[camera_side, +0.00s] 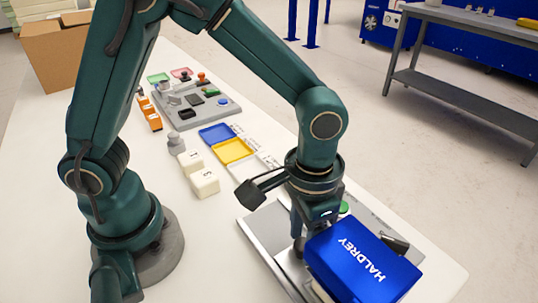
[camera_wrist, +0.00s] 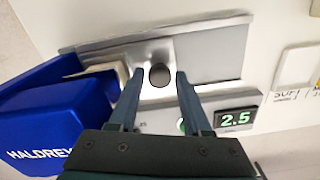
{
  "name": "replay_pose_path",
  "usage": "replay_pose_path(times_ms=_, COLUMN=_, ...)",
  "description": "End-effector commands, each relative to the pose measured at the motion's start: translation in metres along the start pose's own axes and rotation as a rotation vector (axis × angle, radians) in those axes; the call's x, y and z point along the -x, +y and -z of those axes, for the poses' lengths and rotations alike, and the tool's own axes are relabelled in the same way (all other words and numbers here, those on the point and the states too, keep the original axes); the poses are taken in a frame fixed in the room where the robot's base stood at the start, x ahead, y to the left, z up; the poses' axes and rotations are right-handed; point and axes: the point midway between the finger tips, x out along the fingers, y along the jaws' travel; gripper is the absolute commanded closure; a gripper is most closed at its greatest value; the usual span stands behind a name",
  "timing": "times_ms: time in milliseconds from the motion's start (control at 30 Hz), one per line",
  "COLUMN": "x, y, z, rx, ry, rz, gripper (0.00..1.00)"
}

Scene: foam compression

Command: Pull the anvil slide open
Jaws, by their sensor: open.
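The press (camera_side: 362,262) has a blue HALDREY housing on a grey metal base at the front right of the table; the housing also shows in the wrist view (camera_wrist: 45,110). A dark round knob (camera_wrist: 160,75) stands on the silver metal slide (camera_wrist: 150,52) beside the housing. My gripper (camera_wrist: 159,72) is open, with one finger on each side of the knob and a gap on both sides. In the side view my gripper (camera_side: 297,228) points down over the base, close to the housing. A cream piece (camera_wrist: 112,72) is partly hidden by the housing.
A display (camera_wrist: 236,120) reads 2.5 beside my right finger. Blue, yellow and white trays (camera_side: 233,150) and white blocks (camera_side: 204,182) lie behind the press. A grey board with small parts (camera_side: 195,103) and a cardboard box (camera_side: 55,52) are farther back.

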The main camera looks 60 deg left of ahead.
Motion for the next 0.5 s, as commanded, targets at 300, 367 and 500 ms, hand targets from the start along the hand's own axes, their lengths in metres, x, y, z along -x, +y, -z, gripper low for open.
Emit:
replay_pose_path(times_ms=300, x=0.0005, y=0.0000, z=0.0001, rx=0.000, ry=0.000, rz=0.000, gripper=1.00)
replay_pose_path(times_ms=367, x=0.0005, y=0.0000, z=0.0002, rx=0.000, ry=0.001, rz=0.000, gripper=1.00)
replay_pose_path(times_ms=500, x=0.0007, y=0.0000, z=0.0002, rx=0.000, ry=0.001, rz=0.000, gripper=1.00)
